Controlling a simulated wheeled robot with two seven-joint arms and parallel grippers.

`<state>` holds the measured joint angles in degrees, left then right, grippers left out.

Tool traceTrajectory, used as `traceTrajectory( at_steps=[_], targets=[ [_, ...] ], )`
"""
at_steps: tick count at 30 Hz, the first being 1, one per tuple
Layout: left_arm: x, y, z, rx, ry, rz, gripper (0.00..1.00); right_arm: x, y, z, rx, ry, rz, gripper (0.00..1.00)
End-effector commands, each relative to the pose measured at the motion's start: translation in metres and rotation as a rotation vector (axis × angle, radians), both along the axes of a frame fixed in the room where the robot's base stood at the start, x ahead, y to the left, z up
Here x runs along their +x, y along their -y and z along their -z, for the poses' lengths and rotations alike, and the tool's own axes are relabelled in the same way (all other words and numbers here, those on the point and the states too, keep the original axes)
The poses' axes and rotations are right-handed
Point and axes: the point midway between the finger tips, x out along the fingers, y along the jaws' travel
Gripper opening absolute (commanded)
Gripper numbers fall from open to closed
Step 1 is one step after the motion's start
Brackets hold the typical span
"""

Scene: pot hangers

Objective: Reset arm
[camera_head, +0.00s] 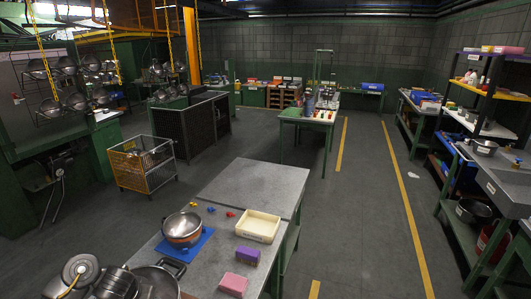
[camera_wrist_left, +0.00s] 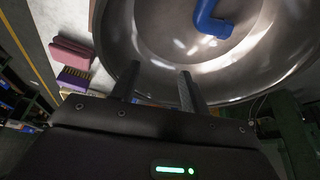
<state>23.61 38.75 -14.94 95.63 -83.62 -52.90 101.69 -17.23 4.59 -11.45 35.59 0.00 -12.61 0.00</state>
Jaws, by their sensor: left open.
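My left arm (camera_head: 82,272) comes in at the bottom left of the head view, and its fingertips are not clear there. In the left wrist view my left gripper (camera_wrist_left: 158,82) is open, its two fingers spread apart. The fingers overlap the rim of a large metal vessel (camera_wrist_left: 160,45). I cannot tell whether they touch it. A blue bent piece (camera_wrist_left: 212,22) shows inside the vessel. In the head view a metal pot (camera_head: 157,282), partly cut off, is beside my arm. My right gripper is in neither view.
On the grey table (camera_head: 255,185) are a metal pot (camera_head: 183,228) on a blue mat (camera_head: 205,240), a cream tray (camera_head: 258,226), a purple block (camera_head: 247,255) and a pink block (camera_head: 233,284). A yellow wire cart (camera_head: 142,165) stands left.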

Motion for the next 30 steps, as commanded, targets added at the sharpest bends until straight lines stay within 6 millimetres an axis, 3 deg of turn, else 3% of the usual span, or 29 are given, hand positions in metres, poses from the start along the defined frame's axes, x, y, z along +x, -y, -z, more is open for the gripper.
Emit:
traceTrajectory(
  at_steps=[21,30],
  targets=[
    [0.044,0.081,-0.037,0.0,0.003,0.131,0.45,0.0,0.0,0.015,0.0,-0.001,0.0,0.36],
    [0.048,0.092,-0.042,0.001,0.0,0.149,0.45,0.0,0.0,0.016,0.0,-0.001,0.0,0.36]
  ],
)
